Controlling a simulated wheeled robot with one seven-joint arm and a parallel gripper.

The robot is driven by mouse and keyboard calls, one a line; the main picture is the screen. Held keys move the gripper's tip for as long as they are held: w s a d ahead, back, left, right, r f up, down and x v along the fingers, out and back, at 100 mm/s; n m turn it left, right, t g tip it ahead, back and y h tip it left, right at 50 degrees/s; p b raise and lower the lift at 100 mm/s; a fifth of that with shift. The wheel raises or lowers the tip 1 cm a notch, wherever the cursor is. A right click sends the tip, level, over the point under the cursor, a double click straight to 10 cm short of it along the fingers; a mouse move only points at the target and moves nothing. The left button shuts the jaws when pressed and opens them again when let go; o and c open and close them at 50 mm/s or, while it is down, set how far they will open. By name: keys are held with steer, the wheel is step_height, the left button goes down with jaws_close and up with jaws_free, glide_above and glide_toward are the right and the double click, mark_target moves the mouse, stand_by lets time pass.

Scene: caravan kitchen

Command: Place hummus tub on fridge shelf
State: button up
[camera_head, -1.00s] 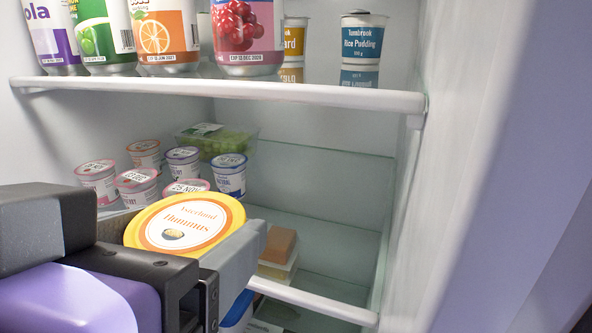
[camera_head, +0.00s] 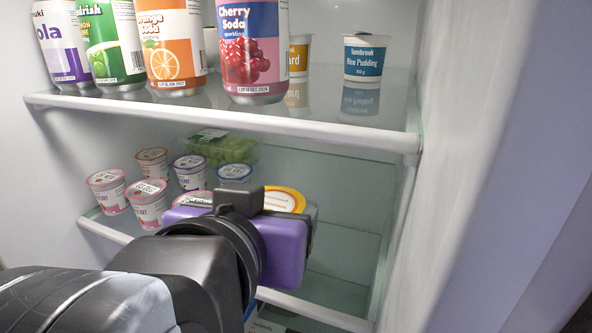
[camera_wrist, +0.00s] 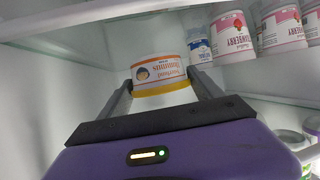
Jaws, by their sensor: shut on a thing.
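The hummus tub, with a yellow-rimmed lid, shows partly in the head view (camera_head: 284,199) behind my gripper. In the wrist view the tub (camera_wrist: 160,74) sits between the two fingers of my gripper (camera_wrist: 163,88), which are shut on its sides. The picture there is inverted, with the yellow lid rim towards the bottom. My gripper is inside the fridge over the middle shelf (camera_head: 335,290), right of the yogurt pots. My wrist hides most of the tub and its underside in the head view, so I cannot tell whether it touches the shelf.
Several yogurt pots (camera_head: 147,203) and a box of green grapes (camera_head: 222,148) stand on the middle shelf to the left. The upper shelf (camera_head: 220,124) holds soda cans (camera_head: 251,50) and a rice pudding pot (camera_head: 364,57). The shelf's right part (camera_head: 340,232) looks clear, beside the fridge wall.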

step_height(320, 180, down, 2)
steer(key=shift+f, duration=0.1)
steer(key=shift+w+d+f+p, duration=0.1)
steer(key=shift+w+f+p, duration=0.1)
steer(key=shift+f+p, duration=0.3)
steer(key=o, duration=1.5)
steer(key=shift+f, duration=0.1)
steer(key=shift+s+r, duration=0.1)
steer(key=shift+r, duration=0.1)
steer(key=b+v, duration=0.2)
steer(key=v, duration=0.9)
steer(key=shift+s, duration=0.35)
steer(key=shift+r, duration=0.15)
